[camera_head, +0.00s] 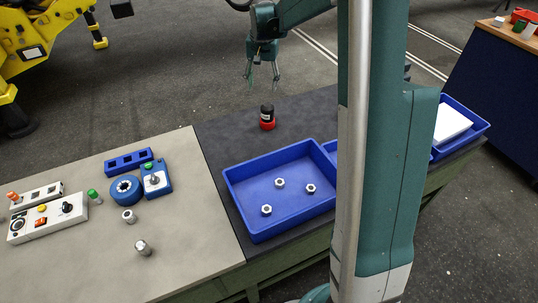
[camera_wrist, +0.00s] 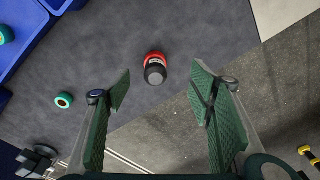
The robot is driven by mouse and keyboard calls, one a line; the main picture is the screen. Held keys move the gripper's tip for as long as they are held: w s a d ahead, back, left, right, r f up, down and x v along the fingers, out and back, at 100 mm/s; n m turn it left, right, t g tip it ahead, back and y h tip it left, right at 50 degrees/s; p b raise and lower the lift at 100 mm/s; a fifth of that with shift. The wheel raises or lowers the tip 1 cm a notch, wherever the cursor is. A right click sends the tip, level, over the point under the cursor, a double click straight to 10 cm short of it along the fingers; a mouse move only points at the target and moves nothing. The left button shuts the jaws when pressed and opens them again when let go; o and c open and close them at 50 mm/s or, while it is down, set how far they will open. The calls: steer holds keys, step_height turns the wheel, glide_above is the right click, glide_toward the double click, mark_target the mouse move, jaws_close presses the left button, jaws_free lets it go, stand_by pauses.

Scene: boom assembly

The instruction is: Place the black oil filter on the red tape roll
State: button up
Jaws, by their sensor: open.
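The black oil filter (camera_head: 267,110) stands upright at the back of the dark table mat, with the red tape roll (camera_head: 267,125) directly under it. In the wrist view the filter (camera_wrist: 155,75) shows its dark end, and the red roll (camera_wrist: 154,56) shows as a red rim beside it. The filter looks seated on or in the roll; the exact contact is hidden. My gripper (camera_head: 262,85) is open and empty, raised above and behind the filter. In the wrist view the filter lies between and beyond the open fingers (camera_wrist: 162,95), apart from both.
A blue tray (camera_head: 281,232) with several nuts stands in front of the filter. Control boxes (camera_head: 47,219) and blue parts (camera_head: 125,190) occupy the left table. The mat around the filter is clear.

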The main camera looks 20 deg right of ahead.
steer(key=s+a+r+n+t, duration=0.1)
steer(key=s+a+r, duration=0.3)
steer(key=s, duration=0.3)
steer(key=s+a+r+n+t, duration=0.1)
steer(key=s+a+r, duration=0.25)
steer(key=s, duration=0.35)
steer(key=s+a+r+n+t, duration=0.1)
steer(key=s+a+r+n, duration=0.2)
steer(key=s, duration=0.4)
steer(key=s+a+f+n+t, duration=0.1)
steer(key=s+a, duration=0.2)
steer(key=s, duration=0.7)
steer(key=s+a+f+n+t, duration=0.1)
steer(key=s+a+f+t, duration=0.1)
steer(key=s, duration=0.9)
steer(key=shift+s+a, duration=0.15)
steer(key=shift+a, duration=0.5)
steer(key=shift+f, duration=0.1)
